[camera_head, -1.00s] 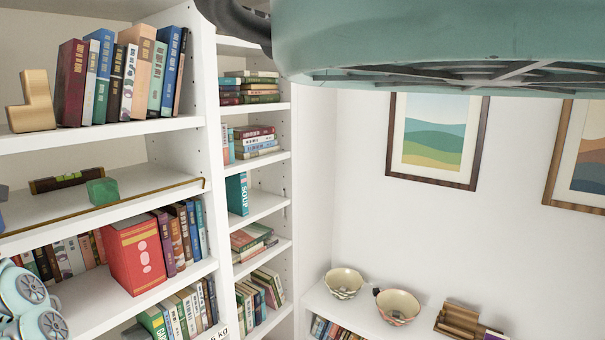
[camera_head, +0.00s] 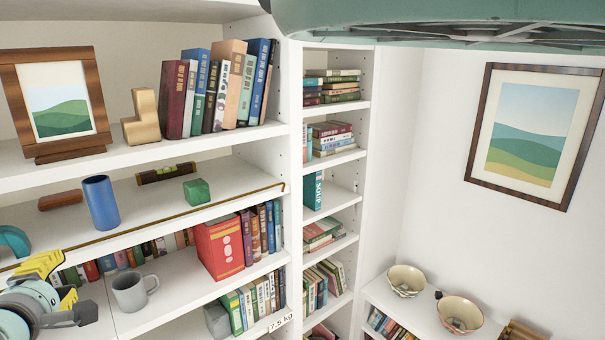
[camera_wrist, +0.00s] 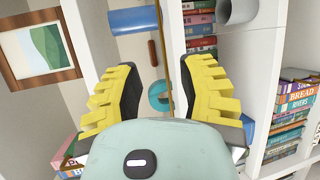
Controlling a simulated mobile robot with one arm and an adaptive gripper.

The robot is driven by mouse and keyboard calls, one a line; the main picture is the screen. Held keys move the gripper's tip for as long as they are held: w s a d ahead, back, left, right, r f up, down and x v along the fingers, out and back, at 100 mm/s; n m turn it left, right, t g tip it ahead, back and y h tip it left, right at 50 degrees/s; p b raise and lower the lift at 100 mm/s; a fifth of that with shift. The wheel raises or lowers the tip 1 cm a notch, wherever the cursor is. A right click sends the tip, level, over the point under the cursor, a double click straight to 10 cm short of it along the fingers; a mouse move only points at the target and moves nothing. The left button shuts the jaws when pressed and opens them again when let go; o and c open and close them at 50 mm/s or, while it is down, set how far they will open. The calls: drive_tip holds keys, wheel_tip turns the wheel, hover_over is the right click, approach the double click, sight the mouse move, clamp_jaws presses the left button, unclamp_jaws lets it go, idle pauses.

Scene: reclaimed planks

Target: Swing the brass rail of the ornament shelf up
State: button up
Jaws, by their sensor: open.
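The brass rail (camera_head: 150,228) is a thin bar lying low along the front edge of the ornament shelf (camera_head: 150,208). In the wrist view the rail (camera_wrist: 166,40) is a thin line running lengthwise between the finger directions. A blue cylinder (camera_head: 101,203), a green block (camera_head: 196,191), a spirit level (camera_head: 165,173), a reddish-brown cylinder (camera_head: 60,201) and a teal curved object (camera_head: 12,242) sit behind it. My gripper (camera_head: 58,286) is at lower left, in front of the shelves. Its yellow fingers are spread with nothing between them. The rail's left end is hidden or out of frame.
A grey mug (camera_head: 132,291) and a red box (camera_head: 219,248) stand on the shelf below. Above are a framed picture (camera_head: 58,100), a wooden block (camera_head: 143,118) and several books. Open room lies before the shelves; two bowls (camera_head: 406,280) stand on the right unit.

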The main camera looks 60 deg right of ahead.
sight(96, 242)
drive_tip(key=shift+b+x, duration=3.5)
drive_tip(key=shift+x, duration=3.7)
drive_tip(key=shift+w+d+f+p, duration=0.2)
drive_tip(key=shift+w+d+p, duration=0.1)
drive_tip(key=shift+w+d, duration=0.2)
drive_tip(key=shift+o, duration=0.3)
drive_tip(key=shift+s, duration=0.1)
clamp_jaws()
